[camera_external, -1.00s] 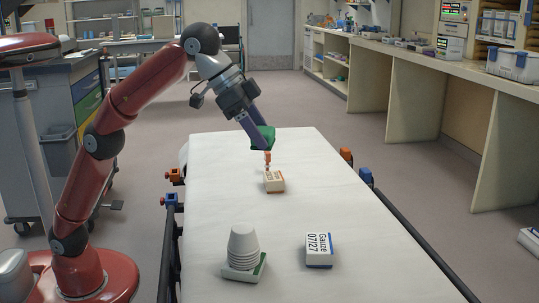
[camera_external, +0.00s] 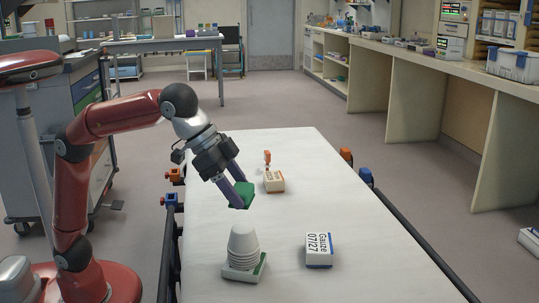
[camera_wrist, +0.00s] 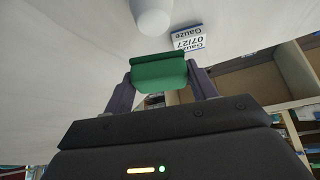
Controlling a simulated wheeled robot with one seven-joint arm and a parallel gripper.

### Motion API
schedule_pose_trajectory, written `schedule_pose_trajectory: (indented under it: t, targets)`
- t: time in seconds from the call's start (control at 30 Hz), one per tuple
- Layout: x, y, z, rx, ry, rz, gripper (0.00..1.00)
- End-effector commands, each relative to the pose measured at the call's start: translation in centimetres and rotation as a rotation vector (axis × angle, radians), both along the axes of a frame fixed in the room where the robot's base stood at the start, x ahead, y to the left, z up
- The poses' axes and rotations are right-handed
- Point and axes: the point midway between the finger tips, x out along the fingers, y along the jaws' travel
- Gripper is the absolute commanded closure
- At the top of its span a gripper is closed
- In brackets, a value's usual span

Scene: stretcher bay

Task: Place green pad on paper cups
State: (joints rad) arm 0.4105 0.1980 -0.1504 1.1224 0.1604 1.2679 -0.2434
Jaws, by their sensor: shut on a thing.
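The green pad (camera_external: 244,194) is held between the fingers of my gripper (camera_external: 240,196), which is shut on it above the stretcher. The pad also shows in the wrist view (camera_wrist: 158,73), between the two fingers. The paper cups (camera_external: 243,244) are a white upside-down stack on a green-edged base (camera_external: 258,270) near the front of the stretcher. My gripper and the pad are above and a little beyond the stack, apart from it. In the wrist view the top of the cups (camera_wrist: 153,18) shows past the pad.
A gauze box (camera_external: 319,250) lies right of the cups; it also shows in the wrist view (camera_wrist: 188,38). A small box (camera_external: 274,182) with an orange item (camera_external: 267,158) stands farther back. Dark side rails edge the white stretcher (camera_external: 340,205). Its right middle is clear.

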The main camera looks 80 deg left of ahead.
Motion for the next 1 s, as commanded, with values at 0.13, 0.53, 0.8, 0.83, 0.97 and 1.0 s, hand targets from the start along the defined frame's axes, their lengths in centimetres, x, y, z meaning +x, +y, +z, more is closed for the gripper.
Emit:
schedule_pose_trajectory:
  t: [0.13,0.53,0.8,0.83,0.97,1.0]
  targets:
    - [0.0,0.0,-2.1,-0.001,0.000,0.001,0.65]
    - [0.0,0.1,-6.1,-0.001,-0.001,0.002,0.65]
    - [0.0,0.0,-6.1,0.000,-0.001,0.001,0.65]
    - [0.0,0.0,-6.2,0.000,-0.001,0.001,0.65]
    - [0.0,0.0,-6.4,0.000,-0.001,0.001,0.35]
    - [0.0,0.0,-6.3,0.000,-0.001,0.001,0.30]
